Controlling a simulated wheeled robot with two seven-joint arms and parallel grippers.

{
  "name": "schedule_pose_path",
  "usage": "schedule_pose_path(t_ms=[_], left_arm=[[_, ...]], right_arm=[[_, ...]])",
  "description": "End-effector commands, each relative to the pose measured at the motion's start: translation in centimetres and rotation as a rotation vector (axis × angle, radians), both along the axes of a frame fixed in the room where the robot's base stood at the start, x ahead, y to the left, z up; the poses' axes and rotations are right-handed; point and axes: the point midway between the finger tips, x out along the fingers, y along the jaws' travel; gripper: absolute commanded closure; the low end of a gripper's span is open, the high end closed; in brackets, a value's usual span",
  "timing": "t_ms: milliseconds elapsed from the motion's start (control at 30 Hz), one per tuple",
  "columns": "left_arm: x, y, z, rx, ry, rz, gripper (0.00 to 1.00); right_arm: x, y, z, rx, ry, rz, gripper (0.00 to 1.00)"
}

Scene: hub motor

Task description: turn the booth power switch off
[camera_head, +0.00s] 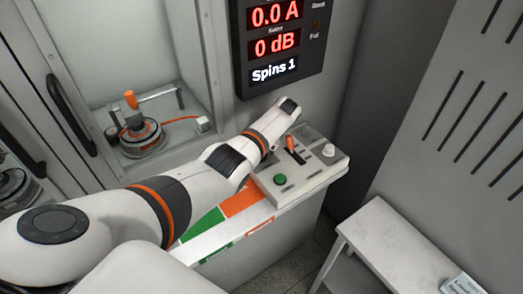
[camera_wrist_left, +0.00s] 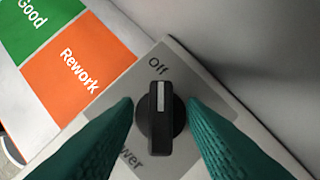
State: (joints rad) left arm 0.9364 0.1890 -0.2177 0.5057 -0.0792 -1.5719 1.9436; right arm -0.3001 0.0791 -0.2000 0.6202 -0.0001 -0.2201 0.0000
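The booth power switch is a black rotary knob (camera_wrist_left: 160,122) on a grey plate in the left wrist view. "Off" is printed above it, and a partly hidden label ending in "wer" lies below. The knob's white mark points up the picture, towards "Off". My left gripper (camera_wrist_left: 160,106) is open, with one teal finger on each side of the knob. I cannot tell whether the fingers touch it. In the head view my left arm (camera_head: 228,158) reaches the back of the control box (camera_head: 308,178) and hides the knob and fingers. My right gripper is not in view.
The control box carries a green button (camera_head: 280,179), an orange-tipped lever (camera_head: 291,144) and a white knob (camera_head: 328,150). A green pad and an orange "Rework" pad (camera_wrist_left: 78,72) lie beside it. A display (camera_head: 275,45) hangs behind. A white table (camera_head: 390,240) stands at right.

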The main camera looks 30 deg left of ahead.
Motion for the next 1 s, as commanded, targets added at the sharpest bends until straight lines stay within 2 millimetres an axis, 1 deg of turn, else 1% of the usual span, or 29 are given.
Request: schedule_pose_path(t_ms=[67,167,300,500,700,833,1000], left_arm=[[0.1,-0.1,0.2,0.0,-0.002,-0.002,0.63],[0.3,-0.4,1.1,0.0,-0.005,-0.003,0.63],[0.7,-1.3,3.5,-0.001,-0.006,-0.003,0.63],[1.4,-2.8,7.4,-0.001,-0.006,-0.001,0.63],[1.7,-3.9,10.1,-0.001,-0.002,0.0,0.63],[1.8,-4.1,10.9,0.0,0.0,0.0,0.63],[1.8,-4.2,11.1,0.0,0.001,0.0,0.63]], right_arm=[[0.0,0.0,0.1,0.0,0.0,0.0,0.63],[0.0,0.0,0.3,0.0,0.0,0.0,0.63],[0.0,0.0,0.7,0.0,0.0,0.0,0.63],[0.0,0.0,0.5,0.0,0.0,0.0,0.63],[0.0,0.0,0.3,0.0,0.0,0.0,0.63],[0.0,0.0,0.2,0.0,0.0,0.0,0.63],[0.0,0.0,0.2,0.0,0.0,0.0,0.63]])
